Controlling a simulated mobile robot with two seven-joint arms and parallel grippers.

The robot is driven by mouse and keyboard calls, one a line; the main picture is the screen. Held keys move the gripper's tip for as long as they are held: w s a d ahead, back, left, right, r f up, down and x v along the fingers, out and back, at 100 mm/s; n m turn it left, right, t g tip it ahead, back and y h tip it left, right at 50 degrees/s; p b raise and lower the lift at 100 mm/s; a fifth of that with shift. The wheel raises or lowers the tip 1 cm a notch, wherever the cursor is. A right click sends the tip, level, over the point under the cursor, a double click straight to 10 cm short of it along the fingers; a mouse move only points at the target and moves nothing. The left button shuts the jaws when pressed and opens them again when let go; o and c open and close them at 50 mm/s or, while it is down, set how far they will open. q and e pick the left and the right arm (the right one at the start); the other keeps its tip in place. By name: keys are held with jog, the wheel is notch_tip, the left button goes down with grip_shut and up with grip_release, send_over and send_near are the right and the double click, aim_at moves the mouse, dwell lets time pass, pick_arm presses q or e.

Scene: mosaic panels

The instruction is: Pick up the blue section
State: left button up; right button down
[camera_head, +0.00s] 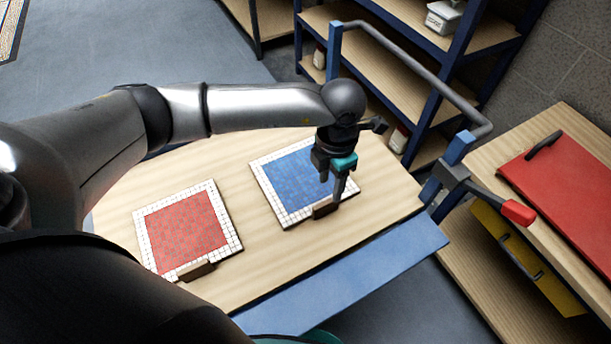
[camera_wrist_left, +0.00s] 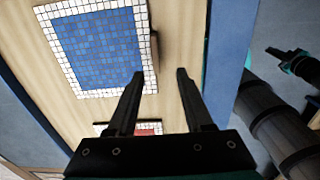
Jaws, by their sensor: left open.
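The blue section (camera_head: 285,178) is a square mosaic panel with a white tile border and a brown handle (camera_head: 325,210) on its near edge. It lies flat on a wooden cart top. My left gripper (camera_head: 339,198) is open and points down at the handle, hiding part of the panel's right side. In the left wrist view the blue section (camera_wrist_left: 97,47) lies left of the fingers. Its handle (camera_wrist_left: 154,50) shows just beyond the gap between the open fingertips (camera_wrist_left: 160,76), with no contact visible. My right gripper (camera_wrist_left: 278,58) seems to show small at the right; its jaws are unclear.
A red mosaic panel (camera_head: 187,228) with its own brown handle (camera_head: 197,270) lies to the left on the cart top (camera_head: 270,260). A grey push bar (camera_head: 420,78) rises at the cart's far right. Shelves stand behind; a workbench with a red panel (camera_head: 570,180) is at the right.

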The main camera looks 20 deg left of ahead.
pick_arm(q)
send_over(326, 201)
notch_tip(326, 201, down, 5)
jog(key=shift+s+d+f+b, duration=0.25)
jog(key=shift+s+d+b, duration=0.05)
jog(key=shift+d+b, duration=0.05)
jog(key=f, duration=0.3)
jog(key=f+b, duration=0.1)
jog(key=f, duration=0.1)
jog(key=shift+w+a, duration=0.2)
jog(key=shift+a, duration=0.1)
jog(key=shift+c, duration=0.2)
grip_shut()
jog(key=shift+w+r, duration=0.1)
jog(key=shift+r, duration=0.05)
dwell(0.5)
